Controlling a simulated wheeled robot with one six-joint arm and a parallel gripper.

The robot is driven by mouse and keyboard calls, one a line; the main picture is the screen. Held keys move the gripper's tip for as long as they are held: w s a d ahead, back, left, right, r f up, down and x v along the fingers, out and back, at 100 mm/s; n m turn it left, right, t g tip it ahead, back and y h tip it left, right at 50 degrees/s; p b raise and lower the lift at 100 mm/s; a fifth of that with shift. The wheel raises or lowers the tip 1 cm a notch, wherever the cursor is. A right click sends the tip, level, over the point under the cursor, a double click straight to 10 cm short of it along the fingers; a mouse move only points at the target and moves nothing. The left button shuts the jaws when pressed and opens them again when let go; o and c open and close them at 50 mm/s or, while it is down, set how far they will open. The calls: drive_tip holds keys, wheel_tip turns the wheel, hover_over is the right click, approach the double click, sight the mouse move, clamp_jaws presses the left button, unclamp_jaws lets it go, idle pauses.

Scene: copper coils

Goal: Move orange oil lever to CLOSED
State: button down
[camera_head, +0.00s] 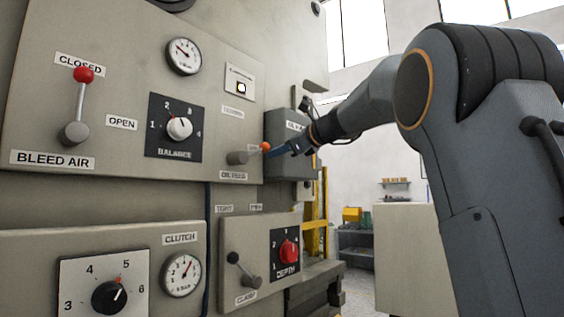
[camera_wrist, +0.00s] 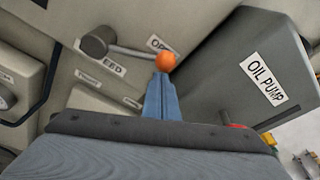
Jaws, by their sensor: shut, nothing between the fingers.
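The oil lever has an orange ball (camera_head: 265,146) on a thin rod and a grey round hub (camera_head: 237,158), above the OIL FEED label (camera_head: 233,175). The rod points right in the head view. In the wrist view the orange ball (camera_wrist: 166,62) sits beside a partly hidden label starting "OP" (camera_wrist: 158,45), with the hub (camera_wrist: 95,42) to its left. A small label (camera_head: 232,112) above the hub is hard to read. My gripper (camera_head: 276,151) has its blue fingers shut and empty, tips right at the ball; in the wrist view the fingertips (camera_wrist: 161,80) are just below it. I cannot tell whether they touch.
A grey OIL PUMP box (camera_wrist: 235,75) stands out from the panel close to the right of my gripper. A red-balled BLEED AIR lever (camera_head: 80,100), a BALANCE knob (camera_head: 179,128) and a black-balled CLAMP lever (camera_head: 243,270) are on the panels nearby.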

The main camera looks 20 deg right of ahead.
drive_tip(key=shift+a+r+n+b, duration=0.55)
drive_tip(key=shift+a+r+n, duration=0.1)
drive_tip(key=shift+n, duration=0.15)
drive_tip(key=shift+s+d+r+n+t+b, duration=0.15)
drive_tip(key=shift+r+n+t+b, duration=0.2)
drive_tip(key=shift+r+n+t, duration=0.1)
drive_tip(key=s+a+r+n+t+b, duration=0.2)
drive_tip(key=s+a+r+n+b, duration=0.3)
drive_tip(key=n+b, duration=0.5)
drive_tip(key=shift+a+r+b, duration=0.45)
drive_tip(key=shift+a+b, duration=0.05)
drive_tip(key=shift+a, duration=0.1)
